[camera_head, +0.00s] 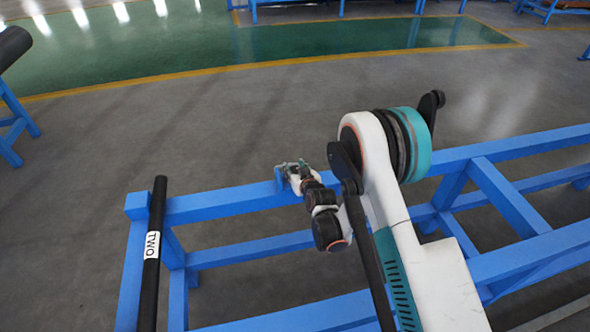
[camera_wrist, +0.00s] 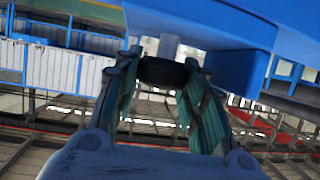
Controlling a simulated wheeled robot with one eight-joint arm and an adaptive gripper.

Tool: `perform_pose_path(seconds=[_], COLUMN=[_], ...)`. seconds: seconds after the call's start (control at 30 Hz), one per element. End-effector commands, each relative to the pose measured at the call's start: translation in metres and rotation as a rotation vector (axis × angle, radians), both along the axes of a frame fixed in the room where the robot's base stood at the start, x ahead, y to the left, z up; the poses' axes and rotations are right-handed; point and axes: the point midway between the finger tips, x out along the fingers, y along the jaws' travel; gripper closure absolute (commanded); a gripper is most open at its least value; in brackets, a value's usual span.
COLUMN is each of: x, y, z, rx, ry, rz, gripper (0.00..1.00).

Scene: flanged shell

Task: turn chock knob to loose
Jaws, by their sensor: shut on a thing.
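My gripper (camera_head: 291,174) is at the blue frame's far rail in the head view, beside a small grey fitting whose detail is too small to make out. In the wrist view my gripper (camera_wrist: 165,68) has its two green-lined fingers closed on the sides of a short dark piece, which appears to be the chock knob (camera_wrist: 164,72). A pale post stands just behind the knob, below a blue beam. No mark shows which way the knob is turned. In the head view the knob is hidden or too small to tell.
The blue frame's rail (camera_head: 240,202) runs across the view under my arm. A black bar marked TWO (camera_head: 152,260) lies across the frame's left end. A blue beam (camera_wrist: 212,22) passes close above the fingers. Open grey floor (camera_head: 110,140) lies beyond the frame.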

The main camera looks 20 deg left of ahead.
Motion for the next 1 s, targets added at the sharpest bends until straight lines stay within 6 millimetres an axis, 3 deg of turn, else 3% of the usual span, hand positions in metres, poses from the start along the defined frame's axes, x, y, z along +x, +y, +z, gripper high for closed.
perform_pose_path(seconds=[0.57, 1.0], x=[0.0011, 0.0023], y=[-0.0014, -0.002], z=[0.0002, 0.0004], rx=[0.003, 0.003], ry=[0.002, 0.001], rz=[0.186, 0.509], gripper=[0.86, 0.86])
